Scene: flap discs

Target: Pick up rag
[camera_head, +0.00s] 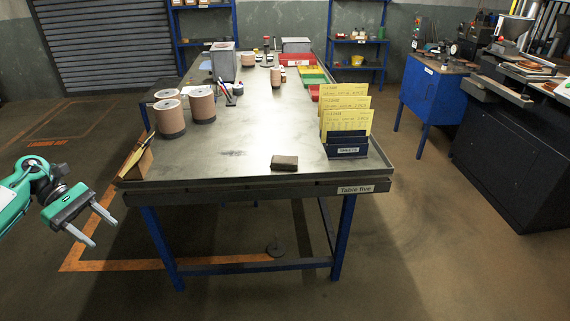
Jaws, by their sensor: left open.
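I cannot make out a rag for certain in the head view. A small dark brown block (284,162) lies near the front edge of the metal-topped table (225,162), which is labelled "Table five". My left gripper (104,232) is at the lower left, outside the table's front left corner and apart from it. Its two pale fingers are spread with nothing between them. My right gripper is not in view.
Brown cylinders (202,105) stand on the table's left side. A dark "SHEETS" holder (347,147) with yellow sheets is at the front right. A wooden holder (137,160) stands at the front left corner. The table's front middle is mostly clear. A blue cabinet (432,92) stands right.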

